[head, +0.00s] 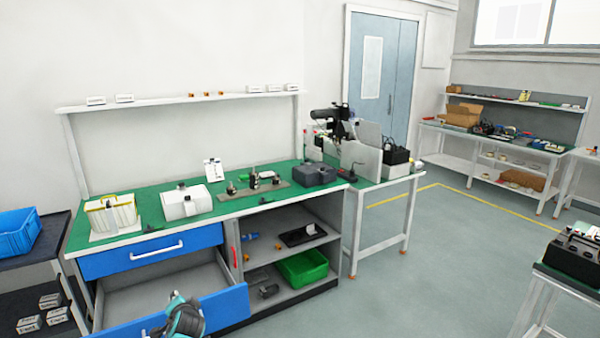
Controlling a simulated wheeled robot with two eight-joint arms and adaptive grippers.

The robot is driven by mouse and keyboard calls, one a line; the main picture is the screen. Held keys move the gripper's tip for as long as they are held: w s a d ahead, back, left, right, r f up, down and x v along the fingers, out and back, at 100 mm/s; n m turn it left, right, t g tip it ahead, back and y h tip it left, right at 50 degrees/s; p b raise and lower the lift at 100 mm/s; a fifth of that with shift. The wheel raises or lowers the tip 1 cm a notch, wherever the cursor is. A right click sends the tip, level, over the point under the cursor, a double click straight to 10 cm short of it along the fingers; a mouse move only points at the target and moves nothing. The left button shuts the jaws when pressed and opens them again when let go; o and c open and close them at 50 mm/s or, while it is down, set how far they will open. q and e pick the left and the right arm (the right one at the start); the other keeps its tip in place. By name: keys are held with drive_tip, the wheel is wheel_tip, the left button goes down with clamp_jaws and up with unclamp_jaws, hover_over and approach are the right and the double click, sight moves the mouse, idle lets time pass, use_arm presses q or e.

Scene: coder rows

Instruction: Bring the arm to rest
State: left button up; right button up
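A part of my arm, dark grey with teal, shows at the bottom edge left of centre; I take it for my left gripper (183,318). It is in front of the blue lower drawer front (222,308) and overlaps it. I cannot tell if it touches the drawer. Its fingers cannot be made out, so whether it is open or shut does not show. The lower drawer is pulled out and its grey inside (160,292) looks empty. The blue upper drawer (150,252) with a white handle is closed. My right gripper is not in view.
The green-topped workbench (230,207) carries a white box (186,203), a file holder (112,214) and a dark grey case (315,175). A green bin (303,267) sits on its lower shelf. A dark cart is at left, another table at lower right. The floor (420,270) between is clear.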

use_arm(q)
drive_tip(key=s+d+r+n+g+h, duration=0.1)
drive_tip(key=s+d+r+n+h, duration=0.15)
drive_tip(key=s+d, duration=0.4)
drive_tip(key=s+d+r+n+g+h, duration=0.1)
drive_tip(key=s+d+r, duration=0.25)
drive_tip(key=s, duration=0.65)
drive_tip(key=s+d+f+n+g+h, duration=0.1)
drive_tip(key=s+d, duration=0.3)
drive_tip(key=s, duration=0.4)
drive_tip(key=s+d+f+n+h, duration=0.1)
drive_tip(key=s+d, duration=0.3)
drive_tip(key=s, duration=0.5)
drive_tip(key=shift+f+n+g+h, duration=0.35)
drive_tip(key=shift+f+g, duration=0.05)
drive_tip(key=shift+f, duration=0.1)
